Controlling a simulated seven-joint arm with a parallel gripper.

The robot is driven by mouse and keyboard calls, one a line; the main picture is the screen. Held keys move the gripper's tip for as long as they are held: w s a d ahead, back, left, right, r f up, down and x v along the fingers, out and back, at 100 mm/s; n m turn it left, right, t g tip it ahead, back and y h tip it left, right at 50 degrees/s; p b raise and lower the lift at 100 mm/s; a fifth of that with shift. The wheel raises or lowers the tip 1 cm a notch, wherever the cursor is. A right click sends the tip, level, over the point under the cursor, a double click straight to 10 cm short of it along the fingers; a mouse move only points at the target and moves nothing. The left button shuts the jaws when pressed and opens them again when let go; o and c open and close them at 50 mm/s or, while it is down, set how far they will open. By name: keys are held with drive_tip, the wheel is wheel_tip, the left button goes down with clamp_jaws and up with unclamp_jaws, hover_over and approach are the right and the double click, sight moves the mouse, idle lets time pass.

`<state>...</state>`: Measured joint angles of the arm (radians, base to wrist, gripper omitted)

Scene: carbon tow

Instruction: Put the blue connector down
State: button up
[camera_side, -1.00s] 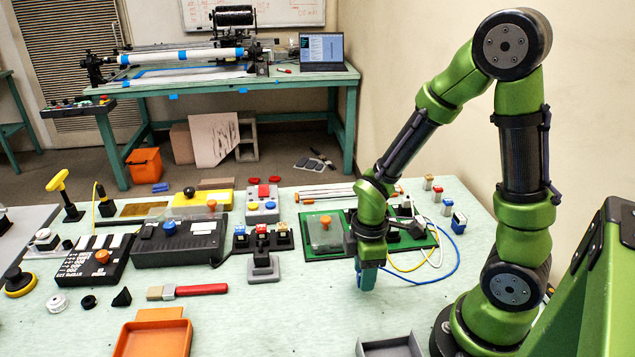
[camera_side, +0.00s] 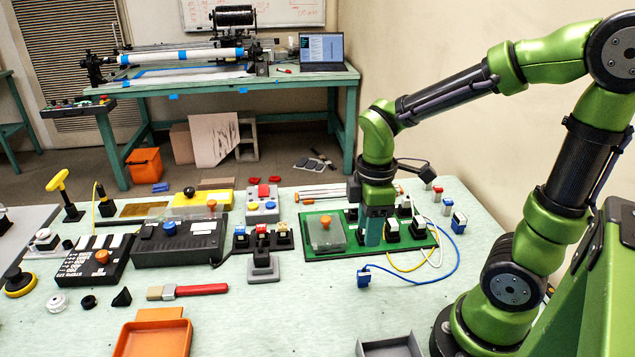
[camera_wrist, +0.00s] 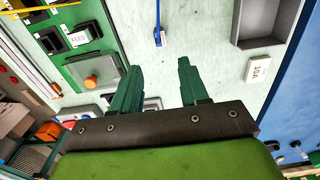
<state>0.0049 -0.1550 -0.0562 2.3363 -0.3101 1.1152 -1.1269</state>
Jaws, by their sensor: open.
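The blue connector (camera_side: 364,278) lies on the pale green table in front of the green board (camera_side: 315,254), at the end of a blue cable (camera_side: 420,281). It also shows in the wrist view (camera_wrist: 158,38), small, beyond the fingertips. My gripper (camera_side: 372,242) is up and behind the connector in the side view, apart from it, in front of the green board. In the wrist view my gripper (camera_wrist: 160,68) has its two green fingers spread with only bare table between them.
A grey tray (camera_side: 390,348) stands at the front edge and an orange tray (camera_side: 152,340) at the front left. A red-handled brush (camera_side: 200,289) lies left of the connector. Yellow and white cables loop on the right. The table around the connector is mostly clear.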

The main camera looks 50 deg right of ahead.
drive_tip(key=a+r+m+t+y, duration=0.1)
drive_tip(key=a+r+m+t, duration=0.1)
drive_tip(key=r+m, duration=0.3)
drive_tip(key=s+a+r+m+t+y, duration=0.1)
drive_tip(key=a+r+m+t, duration=0.2)
drive_tip(key=r+m+t, duration=0.2)
drive_tip(key=shift+s+r+m, duration=0.15)
drive_tip(key=shift+s+m, duration=0.1)
drive_tip(key=shift+m, duration=1.15)
